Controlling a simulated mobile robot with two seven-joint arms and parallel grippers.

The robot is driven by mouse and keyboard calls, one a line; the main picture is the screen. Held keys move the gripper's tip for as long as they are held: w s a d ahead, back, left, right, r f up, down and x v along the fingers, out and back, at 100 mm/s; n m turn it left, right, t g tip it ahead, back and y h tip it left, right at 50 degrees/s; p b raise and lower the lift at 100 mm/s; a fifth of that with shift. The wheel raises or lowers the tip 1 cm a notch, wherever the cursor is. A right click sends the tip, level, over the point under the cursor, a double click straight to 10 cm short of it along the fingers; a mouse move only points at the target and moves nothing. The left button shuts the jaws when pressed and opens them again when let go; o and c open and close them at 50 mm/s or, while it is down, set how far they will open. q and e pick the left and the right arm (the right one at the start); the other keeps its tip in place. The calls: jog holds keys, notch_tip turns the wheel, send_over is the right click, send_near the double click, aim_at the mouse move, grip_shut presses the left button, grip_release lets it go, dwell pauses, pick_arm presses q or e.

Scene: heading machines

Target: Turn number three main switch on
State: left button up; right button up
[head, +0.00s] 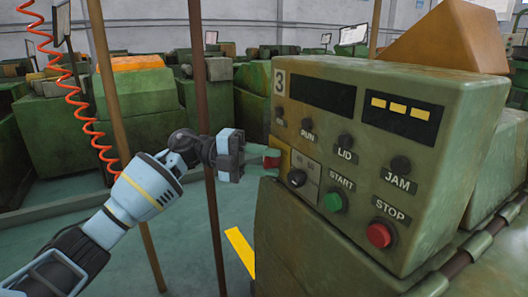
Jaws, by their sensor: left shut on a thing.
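The green control box (430,110) bears a plate with the number 3 (280,82) at its upper left. A yellow plate (285,157) with a red switch handle (273,163) sits at the left edge of its front, above a black knob (296,178). My left gripper (268,157) reaches in from the left, and its fingers are shut on the red handle. The fingers partly hide the handle, so I cannot tell its exact angle. My right gripper is not in view.
The panel also carries a green START button (334,201), a red STOP button (380,235) and several dark knobs. Brown posts (203,110) stand around my left arm. A coiled orange hose (75,85) hangs at the left. More green machines fill the back.

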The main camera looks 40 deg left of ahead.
pick_arm(q)
jog(key=m+y+p, duration=0.1)
jog(key=y+p, duration=0.1)
jog(key=m+y+p, duration=0.2)
jog(key=shift+r, duration=0.3)
jog(key=shift+f+m+y+p, duration=0.2)
jog(key=shift+m+y+p, duration=0.6)
jog(key=shift+y+p, duration=0.45)
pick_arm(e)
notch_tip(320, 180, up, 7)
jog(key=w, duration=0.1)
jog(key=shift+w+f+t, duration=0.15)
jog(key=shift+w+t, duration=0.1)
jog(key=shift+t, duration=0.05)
pick_arm(q)
jog(key=shift+f, duration=0.1)
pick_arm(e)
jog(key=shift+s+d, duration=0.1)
pick_arm(q)
jog(key=o, duration=1)
